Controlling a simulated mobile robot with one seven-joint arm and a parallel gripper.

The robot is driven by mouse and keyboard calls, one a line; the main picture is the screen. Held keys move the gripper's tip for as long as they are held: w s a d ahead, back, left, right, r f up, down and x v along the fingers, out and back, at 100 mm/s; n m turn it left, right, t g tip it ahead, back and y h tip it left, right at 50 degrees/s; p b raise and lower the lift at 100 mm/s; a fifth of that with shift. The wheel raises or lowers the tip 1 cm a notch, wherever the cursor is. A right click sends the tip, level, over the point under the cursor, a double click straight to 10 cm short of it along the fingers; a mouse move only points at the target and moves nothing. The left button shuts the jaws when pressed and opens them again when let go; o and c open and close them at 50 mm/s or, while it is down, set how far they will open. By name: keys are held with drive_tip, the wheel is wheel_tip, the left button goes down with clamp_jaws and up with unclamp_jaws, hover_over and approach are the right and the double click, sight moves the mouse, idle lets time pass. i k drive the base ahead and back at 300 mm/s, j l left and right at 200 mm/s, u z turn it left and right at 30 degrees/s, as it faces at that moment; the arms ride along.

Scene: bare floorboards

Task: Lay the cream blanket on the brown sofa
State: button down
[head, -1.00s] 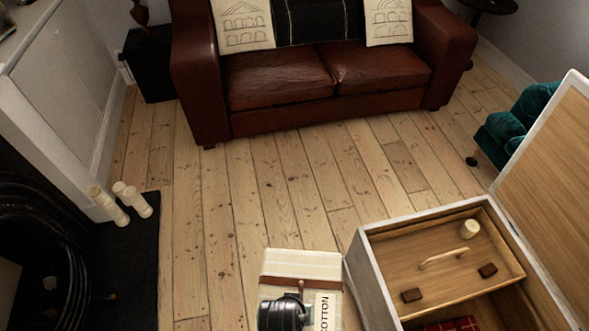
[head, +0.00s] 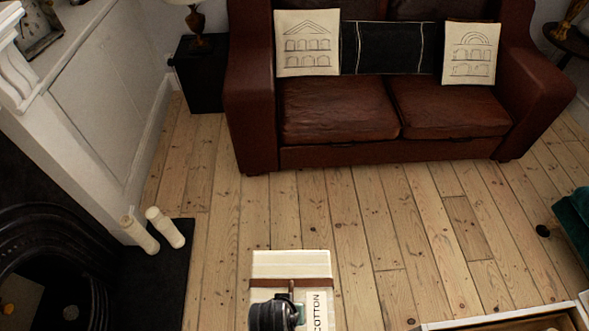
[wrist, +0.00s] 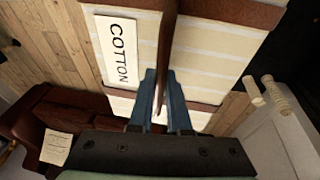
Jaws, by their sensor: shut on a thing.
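The cream blanket (head: 278,262) is a folded bundle with a brown strap and a white "COTTON" tag, low in the middle of the head view. It also fills the upper middle of the wrist view (wrist: 205,62). My gripper (wrist: 165,95) is shut on the blanket at its strap, its two blue-grey fingers beside the strap. The blanket's lower part is cut off by the head view's edge. The brown sofa (head: 385,155) stands across the floor at the top of the head view, apart from the blanket. Its two seat cushions (head: 335,110) are bare at the front.
Two cream pillows (head: 306,45) (head: 470,55) and a black one (head: 390,48) lean on the sofa's back. A fireplace (head: 45,240) with pale candles (head: 165,228) is left. An open chest (head: 500,320) and teal seat (head: 575,225) are right. Floor before the sofa is clear.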

sight(329, 101)
drive_tip(key=i, duration=1)
drive_tip(key=i+z, duration=0.3)
drive_tip(key=i, duration=0.2)
drive_tip(key=i+z, duration=0.25)
drive_tip(key=i, duration=0.25)
drive_tip(key=i+l+u, duration=0.2)
drive_tip(key=i+u, duration=0.2)
drive_tip(key=i, duration=0.15)
drive_tip(key=i+l+u, duration=0.35)
drive_tip(key=i, duration=0.15)
drive_tip(key=i+l+u, duration=0.4)
drive_tip(key=l, duration=0.1)
